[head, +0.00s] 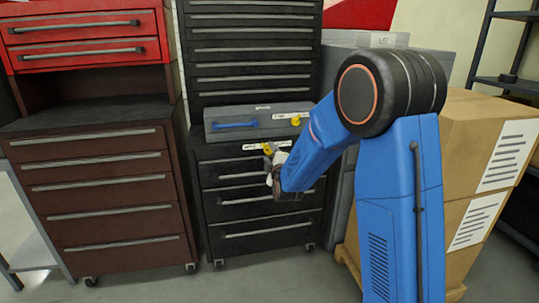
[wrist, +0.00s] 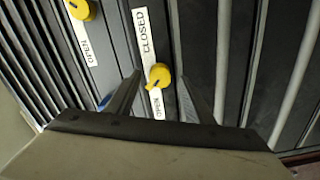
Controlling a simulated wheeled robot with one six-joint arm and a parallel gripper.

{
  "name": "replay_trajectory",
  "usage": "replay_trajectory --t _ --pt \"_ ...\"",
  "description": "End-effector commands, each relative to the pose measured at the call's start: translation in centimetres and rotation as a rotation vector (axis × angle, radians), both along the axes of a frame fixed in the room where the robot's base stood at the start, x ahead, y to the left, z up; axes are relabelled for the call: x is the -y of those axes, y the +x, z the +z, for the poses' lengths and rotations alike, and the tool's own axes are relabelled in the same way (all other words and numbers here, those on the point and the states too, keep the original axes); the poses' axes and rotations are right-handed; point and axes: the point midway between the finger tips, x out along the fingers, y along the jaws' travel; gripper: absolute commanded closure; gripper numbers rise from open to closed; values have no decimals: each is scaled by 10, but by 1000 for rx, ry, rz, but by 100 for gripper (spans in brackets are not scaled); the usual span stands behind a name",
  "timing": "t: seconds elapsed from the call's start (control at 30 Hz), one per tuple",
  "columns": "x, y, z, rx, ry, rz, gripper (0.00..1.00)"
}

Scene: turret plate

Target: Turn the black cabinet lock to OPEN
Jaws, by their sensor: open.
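The black cabinet (head: 262,211) has a yellow lock knob (head: 268,148) on its top front strip, beside my gripper (head: 277,165). In the wrist view the same knob (wrist: 160,74) lies between the fingertips of my open gripper (wrist: 160,78), with a gap on each side. I cannot tell whether the fingertips reach around it or are still short of it. A white CLOSED label (wrist: 146,36) is above the knob, and an OPEN label (wrist: 157,103) is below it. The knob's narrow tip points down and left, roughly to the OPEN label's side.
A grey case (head: 225,113) with a blue handle and another yellow knob (head: 295,121) sits on the cabinet. That knob shows at the wrist view's upper left (wrist: 81,9). A brown drawer cabinet (head: 100,190) stands left, and cardboard boxes (head: 478,150) stand right.

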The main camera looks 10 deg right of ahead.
Motion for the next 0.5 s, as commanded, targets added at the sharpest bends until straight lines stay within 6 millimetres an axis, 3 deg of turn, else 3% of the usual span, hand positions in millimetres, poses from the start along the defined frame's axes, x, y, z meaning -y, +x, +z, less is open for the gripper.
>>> replay_trajectory --t 0.5 --pt "-1 -98 2 1 0 2 52"
